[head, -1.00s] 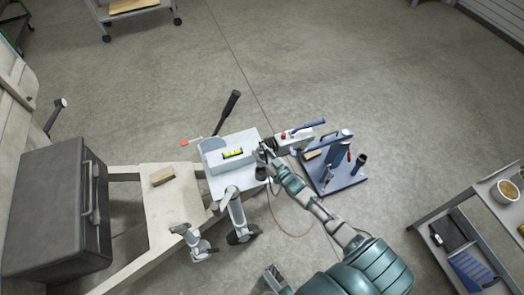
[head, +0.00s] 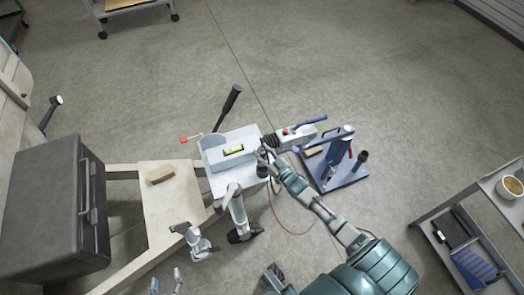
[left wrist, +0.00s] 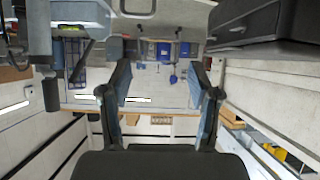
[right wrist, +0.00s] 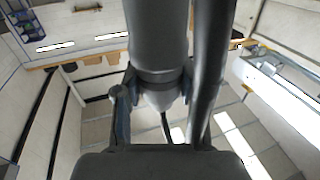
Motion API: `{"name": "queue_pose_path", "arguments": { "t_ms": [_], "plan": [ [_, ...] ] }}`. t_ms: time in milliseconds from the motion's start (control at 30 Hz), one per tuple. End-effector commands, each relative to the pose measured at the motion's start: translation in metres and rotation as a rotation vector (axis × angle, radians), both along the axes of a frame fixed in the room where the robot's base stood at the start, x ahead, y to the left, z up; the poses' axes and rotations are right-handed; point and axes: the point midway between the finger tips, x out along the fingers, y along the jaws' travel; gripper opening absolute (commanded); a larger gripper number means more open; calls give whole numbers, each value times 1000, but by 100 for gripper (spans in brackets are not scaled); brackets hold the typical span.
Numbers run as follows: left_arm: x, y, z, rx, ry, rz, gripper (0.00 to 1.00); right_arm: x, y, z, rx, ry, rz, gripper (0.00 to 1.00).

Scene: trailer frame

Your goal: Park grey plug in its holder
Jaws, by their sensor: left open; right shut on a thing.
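My right gripper (head: 263,158) is at the right edge of the light grey box on the trailer's drawbar. In the right wrist view the right gripper (right wrist: 155,105) is shut on the grey plug (right wrist: 160,98), a tapered body with a dark cable below. A wider grey cylinder (right wrist: 157,35) sits directly above the plug; I cannot tell whether it is the holder or how far the plug sits in it. In the head view the hand hides the plug.
The light grey box (head: 215,183) carries a yellow-green level (head: 233,150). A black lever (head: 228,105) rises behind it. A blue stand (head: 345,178) is to the right, and a red cable (head: 290,232) loops below. A dark case (head: 45,215) stands left.

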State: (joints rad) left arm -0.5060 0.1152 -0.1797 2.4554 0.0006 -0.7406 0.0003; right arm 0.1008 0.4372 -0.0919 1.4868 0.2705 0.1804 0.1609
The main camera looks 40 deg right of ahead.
Motion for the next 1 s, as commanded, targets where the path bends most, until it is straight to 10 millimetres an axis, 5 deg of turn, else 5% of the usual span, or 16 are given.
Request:
{"name": "queue_pose_path", "arguments": {
  "t_ms": [1000],
  "plan": [
    [29, -16, 46, -92, -336, -7, 62, 0, -1, -28, 0, -2, 0, 0]
  ]
}}
